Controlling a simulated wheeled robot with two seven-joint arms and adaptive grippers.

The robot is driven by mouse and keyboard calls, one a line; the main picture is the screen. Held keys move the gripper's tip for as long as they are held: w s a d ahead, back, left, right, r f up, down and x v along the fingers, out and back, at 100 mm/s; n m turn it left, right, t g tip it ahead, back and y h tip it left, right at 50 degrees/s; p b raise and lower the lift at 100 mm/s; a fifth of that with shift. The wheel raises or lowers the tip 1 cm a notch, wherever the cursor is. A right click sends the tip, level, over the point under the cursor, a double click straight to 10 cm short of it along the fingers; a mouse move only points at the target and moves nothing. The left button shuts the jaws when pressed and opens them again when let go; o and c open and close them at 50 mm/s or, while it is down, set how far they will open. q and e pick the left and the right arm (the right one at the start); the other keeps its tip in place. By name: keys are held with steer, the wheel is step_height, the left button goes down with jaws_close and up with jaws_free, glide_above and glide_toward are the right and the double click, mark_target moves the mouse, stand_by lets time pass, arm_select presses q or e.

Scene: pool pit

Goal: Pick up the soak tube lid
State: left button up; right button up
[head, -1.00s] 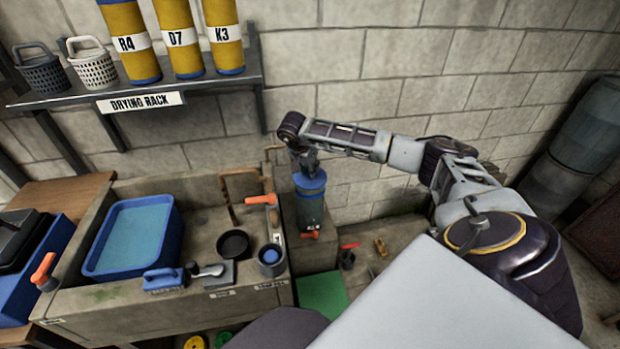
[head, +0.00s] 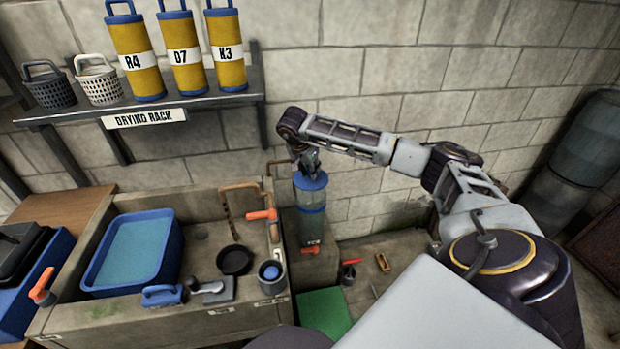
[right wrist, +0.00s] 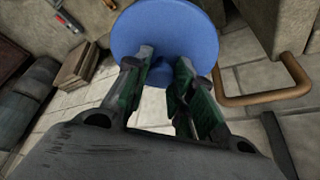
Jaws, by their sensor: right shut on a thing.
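The soak tube lid (head: 310,181) is a round blue disc at the top of the clear soak tube (head: 312,228), which stands upright beside the sink. My right gripper (head: 309,160) is above the lid, pointing down, and is shut on it. In the right wrist view the lid (right wrist: 165,30) shows as a wide blue disc beyond the fingertips of my right gripper (right wrist: 163,75). The lid hides the tube there. I cannot tell whether there is a gap between lid and tube. My left gripper is not in view.
A stone sink (head: 200,325) with a blue water tub (head: 172,262), a black pan and an orange-handled tap (head: 262,215) lies to the left. A drying rack (head: 215,101) with yellow tubes and baskets hangs above. A copper pipe (right wrist: 270,98) runs close by.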

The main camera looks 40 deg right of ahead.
steer(key=shift+r, duration=1.9)
steer(key=shift+s+f, duration=0.1)
steer(key=shift+s, duration=0.05)
